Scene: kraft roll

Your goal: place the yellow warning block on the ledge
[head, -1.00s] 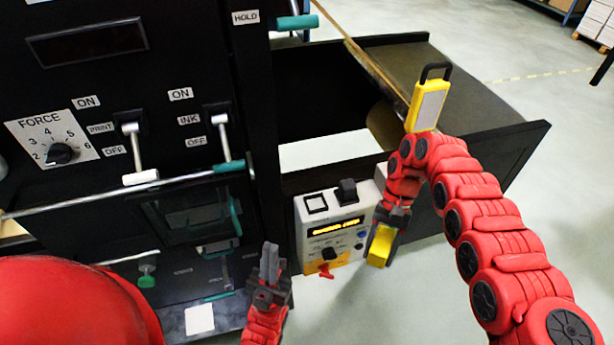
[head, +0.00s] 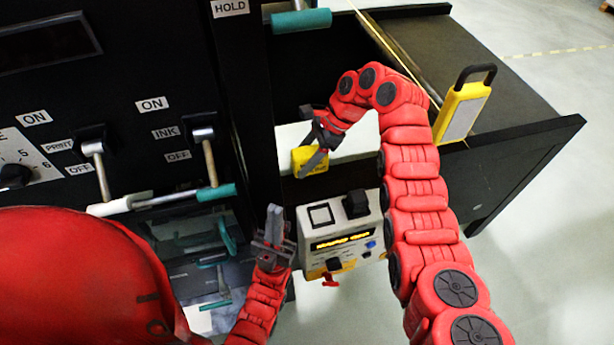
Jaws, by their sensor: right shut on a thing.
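The yellow warning block (head: 307,160) is held in my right gripper (head: 315,157), which is shut on it. The block is in front of the pale ledge (head: 352,146) low in the machine's dark opening and overlaps its left part in the head view. I cannot tell whether block and ledge touch. Dark fingers hide part of the block. My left gripper (head: 275,226) is lower, just left of the control box, and appears empty; its fingers look close together, but I cannot tell whether they are shut.
A white control box (head: 340,235) with a lit display, knob and red lever sits below the ledge. A yellow piece with a black handle (head: 465,110) stands right of my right arm. Levers with white (head: 120,203) and teal (head: 216,192) grips project from the panel at left.

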